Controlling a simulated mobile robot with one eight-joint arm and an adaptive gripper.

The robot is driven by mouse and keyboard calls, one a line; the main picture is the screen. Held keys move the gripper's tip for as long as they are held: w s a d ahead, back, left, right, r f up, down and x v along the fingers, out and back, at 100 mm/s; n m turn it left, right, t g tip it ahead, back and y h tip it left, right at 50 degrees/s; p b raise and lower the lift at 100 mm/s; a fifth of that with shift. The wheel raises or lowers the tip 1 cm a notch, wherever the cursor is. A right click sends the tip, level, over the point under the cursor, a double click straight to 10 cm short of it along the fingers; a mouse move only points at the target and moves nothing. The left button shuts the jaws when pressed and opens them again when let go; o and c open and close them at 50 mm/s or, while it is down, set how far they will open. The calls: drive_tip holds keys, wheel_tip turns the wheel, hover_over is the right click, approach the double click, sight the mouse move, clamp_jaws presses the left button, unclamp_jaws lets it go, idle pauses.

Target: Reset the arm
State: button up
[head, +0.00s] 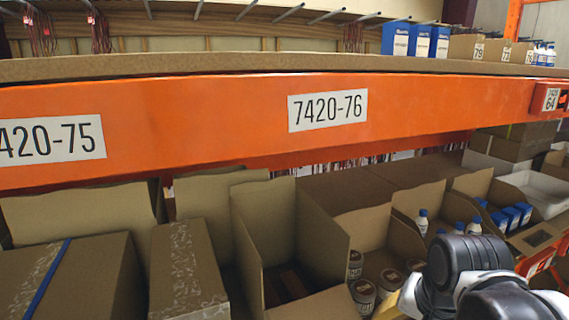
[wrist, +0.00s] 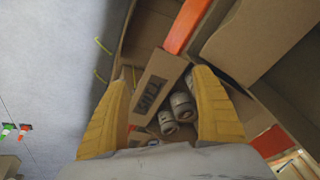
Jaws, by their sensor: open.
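My arm shows at the lower right of the head view, in front of the lower shelf. In the wrist view my gripper (wrist: 160,115) is open, with its two yellow fingers spread wide and nothing between the tips. Past the fingers are a cardboard bin (wrist: 155,85) with a dark printed label on its front and a few grey-white cans (wrist: 180,105). In the head view, cans (head: 362,292) stand in a bin just left of my arm.
An orange rack beam (head: 215,120) labelled 7420-75 and 7420-76 crosses above the lower shelf. Below it are open cardboard bins (head: 265,215), closed boxes (head: 65,280), white bottles with blue caps (head: 422,222) and a white tray (head: 540,190).

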drive_tip(key=s+a+f+n+t, duration=0.1)
drive_tip(key=s+a+n+t, duration=0.2)
drive_tip(key=n, duration=0.3)
wheel_tip(320, 180, down, 34)
drive_tip(key=b, duration=3.4)
drive_tip(key=shift+a+f, duration=0.15)
drive_tip(key=shift+s, duration=0.1)
